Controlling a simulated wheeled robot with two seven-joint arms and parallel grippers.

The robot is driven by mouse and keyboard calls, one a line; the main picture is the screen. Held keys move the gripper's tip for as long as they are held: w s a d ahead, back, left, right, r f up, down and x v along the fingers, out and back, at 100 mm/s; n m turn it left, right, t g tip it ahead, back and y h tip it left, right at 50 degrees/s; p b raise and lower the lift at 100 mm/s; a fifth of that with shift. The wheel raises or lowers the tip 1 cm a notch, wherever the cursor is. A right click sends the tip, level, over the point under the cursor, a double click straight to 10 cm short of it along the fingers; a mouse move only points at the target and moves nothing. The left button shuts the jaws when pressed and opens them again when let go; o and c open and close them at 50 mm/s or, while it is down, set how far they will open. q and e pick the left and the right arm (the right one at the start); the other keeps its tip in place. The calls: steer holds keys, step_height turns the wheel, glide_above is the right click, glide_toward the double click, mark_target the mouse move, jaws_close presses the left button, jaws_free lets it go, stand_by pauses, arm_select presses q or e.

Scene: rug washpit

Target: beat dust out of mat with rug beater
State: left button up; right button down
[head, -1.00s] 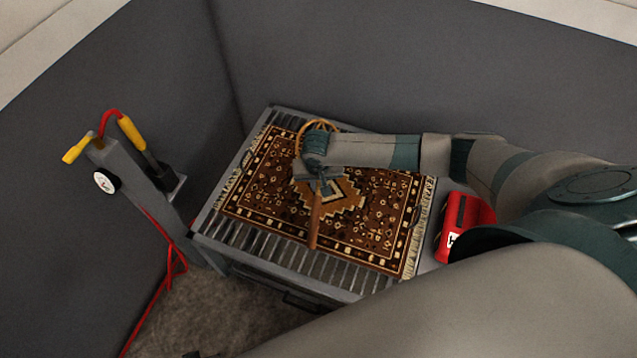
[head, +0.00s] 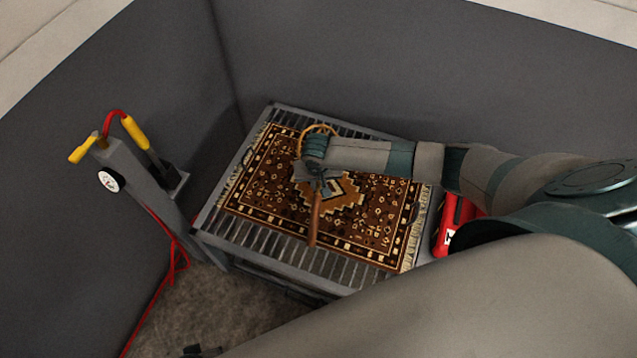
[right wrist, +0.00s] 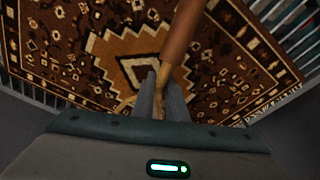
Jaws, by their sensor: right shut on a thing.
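The mat (head: 375,225) is a brown and cream patterned rug with fringed ends, lying flat on a slatted grey rack. My right gripper (head: 318,180) is over the middle of the mat and shut on the rug beater. The beater's brown wooden handle (head: 315,220) points toward the front of the rack, and its looped cane head (head: 318,130) shows partly behind my gripper. In the right wrist view the handle (right wrist: 183,30) runs up from between the fingers, with the mat (right wrist: 90,55) below. I cannot tell whether the beater touches the mat. My left gripper is not clearly in view.
The slatted rack (head: 270,240) stands in a grey-walled corner. A red object (head: 455,215) is at its right end, partly hidden by my right arm. At left is a grey post (head: 145,175) with a yellow-handled wand (head: 134,131) and a red hose (head: 158,290).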

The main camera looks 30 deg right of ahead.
steer(key=shift+r, duration=0.35)
arm_select(q)
steer(key=shift+r, duration=0.4)
arm_select(e)
steer(key=shift+f, duration=0.15)
